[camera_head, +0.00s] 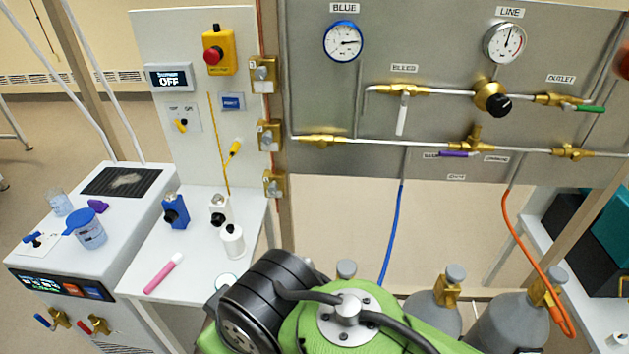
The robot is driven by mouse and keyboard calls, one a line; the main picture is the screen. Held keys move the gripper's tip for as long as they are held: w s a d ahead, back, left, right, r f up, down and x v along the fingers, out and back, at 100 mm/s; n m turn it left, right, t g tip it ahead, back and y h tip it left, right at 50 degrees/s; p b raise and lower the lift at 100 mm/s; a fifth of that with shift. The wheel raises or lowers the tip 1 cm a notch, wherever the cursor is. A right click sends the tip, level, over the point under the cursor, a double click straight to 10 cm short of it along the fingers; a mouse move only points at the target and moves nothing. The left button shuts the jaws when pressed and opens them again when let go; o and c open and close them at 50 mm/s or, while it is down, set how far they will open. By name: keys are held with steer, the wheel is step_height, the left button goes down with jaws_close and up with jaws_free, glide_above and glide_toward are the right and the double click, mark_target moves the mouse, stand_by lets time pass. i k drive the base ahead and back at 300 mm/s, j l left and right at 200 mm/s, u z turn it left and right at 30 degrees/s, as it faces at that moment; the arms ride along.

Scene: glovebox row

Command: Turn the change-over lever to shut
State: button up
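The change-over lever (454,154) is a purple handle on a brass valve body (473,138) in the lower pipe line of the grey panel, right of centre. It lies roughly level and points left, toward a small label beside it that is too small to read surely. Another small label (495,159) sits to its right. A label below (456,177) is also hard to read, perhaps "SHUT". My green and black arm fills the bottom middle, well below the lever. My gripper is out of the picture.
On the panel are a white bleed lever (402,115), a black knob (498,105), a green outlet lever (590,109) and two gauges. A blue hose (392,230) and an orange hose (525,235) hang below. Gas cylinders (507,318) stand at bottom right. The space before the lever is clear.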

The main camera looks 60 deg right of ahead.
mark_target(474, 155)
steer(key=z, duration=2.9)
